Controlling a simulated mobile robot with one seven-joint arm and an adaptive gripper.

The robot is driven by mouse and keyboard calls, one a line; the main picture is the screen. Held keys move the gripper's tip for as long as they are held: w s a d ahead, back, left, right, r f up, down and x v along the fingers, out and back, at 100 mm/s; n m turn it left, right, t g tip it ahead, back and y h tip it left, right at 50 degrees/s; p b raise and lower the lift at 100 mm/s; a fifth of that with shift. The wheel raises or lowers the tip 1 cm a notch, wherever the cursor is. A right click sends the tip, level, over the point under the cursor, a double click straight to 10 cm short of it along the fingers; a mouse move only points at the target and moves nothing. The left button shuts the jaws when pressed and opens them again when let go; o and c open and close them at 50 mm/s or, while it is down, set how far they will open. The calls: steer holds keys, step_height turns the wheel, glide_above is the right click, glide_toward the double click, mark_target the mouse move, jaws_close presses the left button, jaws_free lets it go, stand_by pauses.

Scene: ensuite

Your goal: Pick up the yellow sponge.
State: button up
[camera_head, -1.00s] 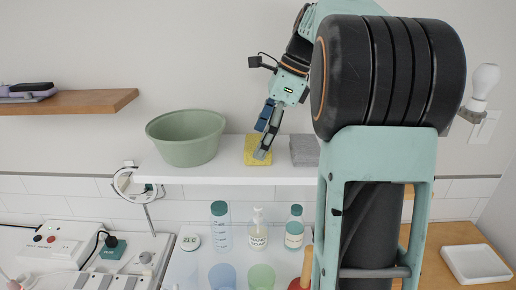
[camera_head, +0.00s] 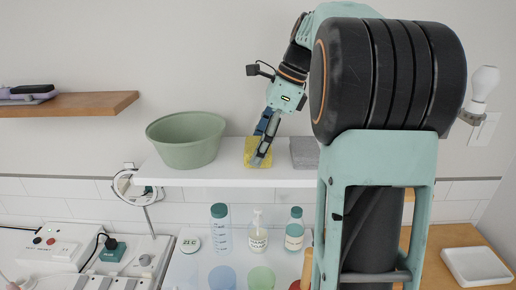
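The yellow sponge (camera_head: 250,159) lies on the white wall shelf, between a green bowl and a grey sponge. My gripper (camera_head: 261,154) points down at the sponge from above, and its fingers cover the sponge's middle. One dark blue finger and one grey finger show close together in this view. I cannot tell whether the fingers are around the sponge, touching it or just in front of it, nor how wide they are spread.
The green bowl (camera_head: 186,145) stands left of the sponge, and the grey sponge (camera_head: 304,152) lies to its right. The white shelf (camera_head: 220,177) has a front edge just below them. Bottles and cups, including a soap dispenser (camera_head: 257,238), stand underneath.

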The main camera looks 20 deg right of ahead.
steer(key=shift+r, duration=0.4)
step_height(320, 180, up, 2)
steer(key=shift+w, duration=0.1)
steer(key=s+r, duration=0.2)
steer(key=r, duration=0.1)
steer(key=s+r, duration=0.3)
steer(key=shift+s+d+r+b, duration=0.15)
steer(key=shift+s+r+b, duration=0.05)
steer(key=shift+r+b, duration=0.1)
steer(key=s+r+b, duration=0.1)
steer(key=s+r, duration=0.2)
steer(key=s, duration=0.5)
steer(key=shift+s+d+r, duration=0.2)
steer(key=shift+s+r, duration=0.05)
steer(key=shift+s, duration=0.15)
